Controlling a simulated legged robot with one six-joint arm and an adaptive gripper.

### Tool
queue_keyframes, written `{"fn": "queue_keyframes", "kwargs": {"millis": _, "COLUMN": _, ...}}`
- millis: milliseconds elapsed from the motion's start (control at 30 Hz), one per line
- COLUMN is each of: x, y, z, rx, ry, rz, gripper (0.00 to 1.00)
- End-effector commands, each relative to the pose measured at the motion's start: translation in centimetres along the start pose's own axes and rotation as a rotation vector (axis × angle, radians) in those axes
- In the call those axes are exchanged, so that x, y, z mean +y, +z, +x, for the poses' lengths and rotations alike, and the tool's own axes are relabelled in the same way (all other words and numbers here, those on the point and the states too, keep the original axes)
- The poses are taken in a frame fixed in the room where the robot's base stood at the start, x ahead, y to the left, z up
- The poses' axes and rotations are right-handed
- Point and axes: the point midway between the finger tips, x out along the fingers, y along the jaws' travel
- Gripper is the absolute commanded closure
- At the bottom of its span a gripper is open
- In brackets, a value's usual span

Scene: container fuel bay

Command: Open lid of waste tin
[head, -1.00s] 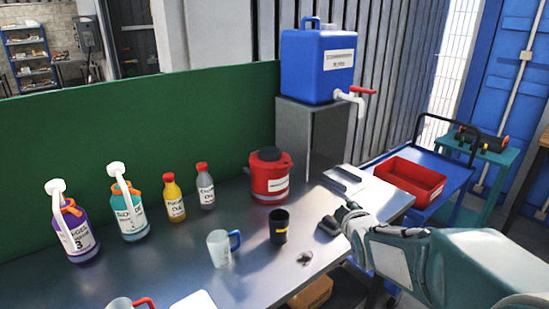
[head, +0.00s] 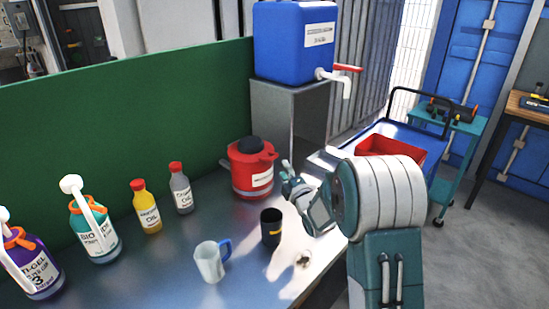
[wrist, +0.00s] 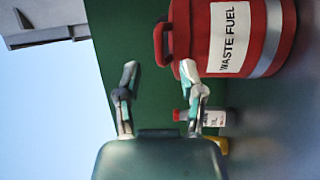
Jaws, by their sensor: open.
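The waste tin (head: 252,178) is a red can with a white label, standing upright on the bench below the blue water container. Its lid, with a black top (head: 250,146), is down on the can, and a red tab juts out on the right. My gripper (head: 287,170) is just right of the tin, apart from it. In the wrist view the tin (wrist: 228,35) lies sideways at upper right, its label reading WASTE FUEL. A red handle (wrist: 162,45) shows beyond my open, empty gripper (wrist: 161,75). The lid's top is out of the wrist view.
A black cup (head: 271,228) and a clear mug (head: 209,263) stand in front of the tin. Bottles of oil (head: 181,190) and other fluids line the left. A grey stand (head: 290,110) with the blue container (head: 295,42) is behind. A red tray (head: 390,148) sits on the cart at right.

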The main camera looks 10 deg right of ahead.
Motion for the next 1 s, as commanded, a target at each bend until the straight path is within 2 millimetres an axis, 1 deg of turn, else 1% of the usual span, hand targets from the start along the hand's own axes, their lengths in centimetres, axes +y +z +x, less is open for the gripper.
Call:
{"fn": "queue_keyframes", "kwargs": {"millis": 33, "x": 0.0, "y": -0.2, "z": 1.1, "rx": 0.004, "ry": 0.002, "rz": 0.000, "gripper": 0.49}}
{"fn": "queue_keyframes", "kwargs": {"millis": 100, "x": -0.1, "y": -0.3, "z": 2.3, "rx": 0.004, "ry": 0.000, "rz": -0.001, "gripper": 0.49}}
{"fn": "queue_keyframes", "kwargs": {"millis": 200, "x": 0.0, "y": -0.3, "z": 4.0, "rx": 0.003, "ry": 0.001, "rz": -0.001, "gripper": 0.49}}
{"fn": "queue_keyframes", "kwargs": {"millis": 333, "x": 0.0, "y": -0.2, "z": 5.6, "rx": 0.002, "ry": 0.001, "rz": 0.001, "gripper": 0.49}}
{"fn": "queue_keyframes", "kwargs": {"millis": 500, "x": 0.0, "y": 0.0, "z": 6.5, "rx": 0.001, "ry": 0.000, "rz": 0.003, "gripper": 0.49}}
{"fn": "queue_keyframes", "kwargs": {"millis": 767, "x": 0.0, "y": -0.2, "z": 6.6, "rx": 0.001, "ry": -0.001, "rz": 0.002, "gripper": 0.49}}
{"fn": "queue_keyframes", "kwargs": {"millis": 800, "x": 0.0, "y": -0.2, "z": 6.6, "rx": 0.001, "ry": -0.001, "rz": 0.002, "gripper": 0.67}}
{"fn": "queue_keyframes", "kwargs": {"millis": 867, "x": 0.0, "y": -0.2, "z": 6.6, "rx": 0.001, "ry": -0.001, "rz": 0.001, "gripper": 0.94}}
{"fn": "queue_keyframes", "kwargs": {"millis": 900, "x": 0.0, "y": -0.2, "z": 6.6, "rx": 0.001, "ry": -0.001, "rz": 0.002, "gripper": 1.00}}
{"fn": "queue_keyframes", "kwargs": {"millis": 1000, "x": 0.0, "y": -0.2, "z": 6.6, "rx": 0.002, "ry": -0.002, "rz": 0.002, "gripper": 1.00}}
